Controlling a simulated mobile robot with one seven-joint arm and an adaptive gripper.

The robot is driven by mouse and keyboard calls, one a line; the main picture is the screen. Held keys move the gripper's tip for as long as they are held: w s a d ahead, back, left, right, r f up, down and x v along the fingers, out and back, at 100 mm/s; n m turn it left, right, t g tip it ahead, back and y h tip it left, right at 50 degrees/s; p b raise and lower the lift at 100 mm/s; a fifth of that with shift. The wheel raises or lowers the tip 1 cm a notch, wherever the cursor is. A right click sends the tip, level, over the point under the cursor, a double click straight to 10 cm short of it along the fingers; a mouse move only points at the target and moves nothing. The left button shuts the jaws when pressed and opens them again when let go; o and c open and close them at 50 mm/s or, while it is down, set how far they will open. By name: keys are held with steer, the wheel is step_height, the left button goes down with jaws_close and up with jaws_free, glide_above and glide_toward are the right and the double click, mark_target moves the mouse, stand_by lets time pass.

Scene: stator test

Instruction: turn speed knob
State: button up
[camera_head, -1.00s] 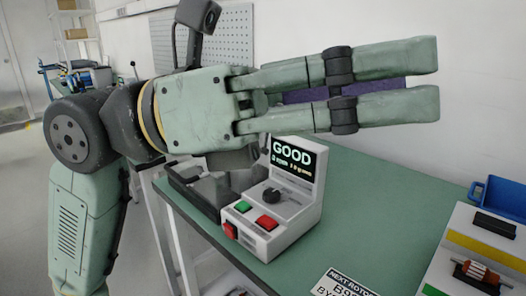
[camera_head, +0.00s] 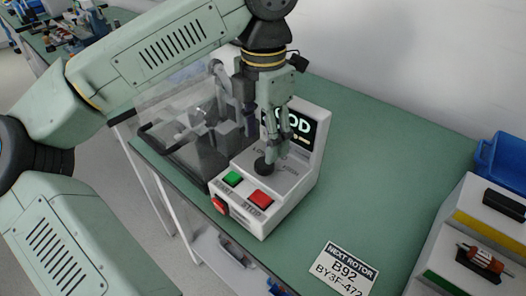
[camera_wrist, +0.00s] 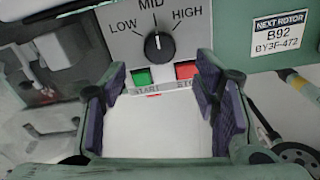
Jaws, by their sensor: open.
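The black speed knob (camera_head: 264,165) sits on the sloped panel of the white control box (camera_head: 289,185). In the wrist view the knob (camera_wrist: 159,46) has its white mark pointing up to MID, between LOW and HIGH. My gripper (camera_head: 279,146) points down over the panel, close to the knob in the head view. In the wrist view my gripper (camera_wrist: 161,68) is open and empty. Its purple-padded fingers stand apart, and the knob shows beyond their tips, between their lines. I cannot tell the height gap. The display is partly hidden behind the gripper.
A green START button (camera_head: 233,178) and a red STOP button (camera_head: 260,198) lie just in front of the knob. A red switch (camera_head: 219,205) is on the box's front. A clear-covered fixture (camera_head: 190,125) stands left.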

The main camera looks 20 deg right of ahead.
mark_target(264, 163)
step_height(264, 163, down, 6)
steer(key=shift+r+p, duration=0.1)
steer(key=shift+p, duration=0.25)
steer(key=shift+c, duration=0.4)
steer(key=c, duration=1.1)
